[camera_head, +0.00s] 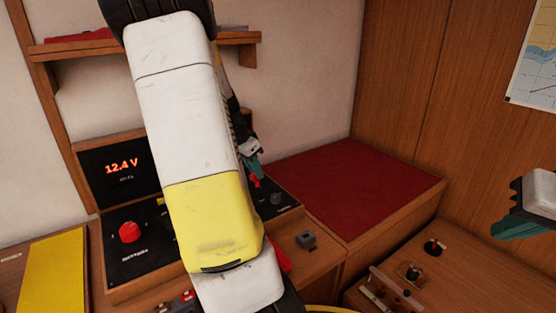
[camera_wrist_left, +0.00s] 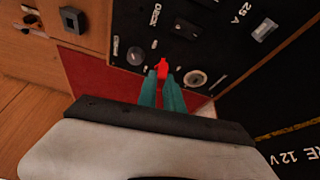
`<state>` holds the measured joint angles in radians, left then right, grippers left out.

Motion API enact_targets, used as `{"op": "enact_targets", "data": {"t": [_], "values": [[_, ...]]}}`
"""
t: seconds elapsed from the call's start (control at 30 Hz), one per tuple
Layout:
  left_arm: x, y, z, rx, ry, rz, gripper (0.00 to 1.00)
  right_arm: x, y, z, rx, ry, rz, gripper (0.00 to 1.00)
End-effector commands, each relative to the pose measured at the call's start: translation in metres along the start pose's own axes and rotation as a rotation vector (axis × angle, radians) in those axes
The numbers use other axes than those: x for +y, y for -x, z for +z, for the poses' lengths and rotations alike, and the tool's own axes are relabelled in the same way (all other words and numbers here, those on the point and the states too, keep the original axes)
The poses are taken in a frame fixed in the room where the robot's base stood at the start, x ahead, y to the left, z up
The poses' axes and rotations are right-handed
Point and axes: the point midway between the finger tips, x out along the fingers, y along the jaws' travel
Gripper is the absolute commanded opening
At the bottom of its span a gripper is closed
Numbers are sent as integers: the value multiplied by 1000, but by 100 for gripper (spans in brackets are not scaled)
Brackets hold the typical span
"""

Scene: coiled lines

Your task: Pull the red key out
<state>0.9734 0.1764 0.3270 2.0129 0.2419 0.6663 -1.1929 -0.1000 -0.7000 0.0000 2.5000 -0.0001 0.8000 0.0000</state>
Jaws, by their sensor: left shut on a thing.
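The small red key (camera_wrist_left: 161,66) is at the tips of my left gripper's teal fingers (camera_wrist_left: 162,78) in the left wrist view, in front of the black switch panel (camera_wrist_left: 205,50). In the head view the red key (camera_head: 255,181) shows just below my left gripper (camera_head: 252,166), beside my white and yellow arm. The left gripper is shut on the key. Whether the key still sits in the panel cannot be told. My right gripper (camera_head: 522,227) is at the right edge of the head view, away from the panel; its finger gap is not clear.
The panel carries a red knob (camera_head: 129,232) and a 12.4 V display (camera_head: 122,168). A round silver fitting (camera_wrist_left: 195,78) is beside the key. A red cushioned bench (camera_head: 350,185) stands right of the panel.

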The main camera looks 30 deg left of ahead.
Motion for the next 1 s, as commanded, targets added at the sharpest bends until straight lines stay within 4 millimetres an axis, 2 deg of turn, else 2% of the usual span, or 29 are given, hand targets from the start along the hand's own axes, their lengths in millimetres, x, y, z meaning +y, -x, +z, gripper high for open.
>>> {"op": "enact_targets", "data": {"t": [0.1,0.33,0.53,1.0], "values": [[21,7,11,-1,1,-2,0,0,0,0,0,0,0,0],[45,15,23,-1,-1,-1,0,0,0,0,0,0,0,0],[52,19,25,0,0,-1,0,0,0,0,0,0,0,0],[52,26,23,0,0,0,0,0,0,0,0,0,0,0]]}}
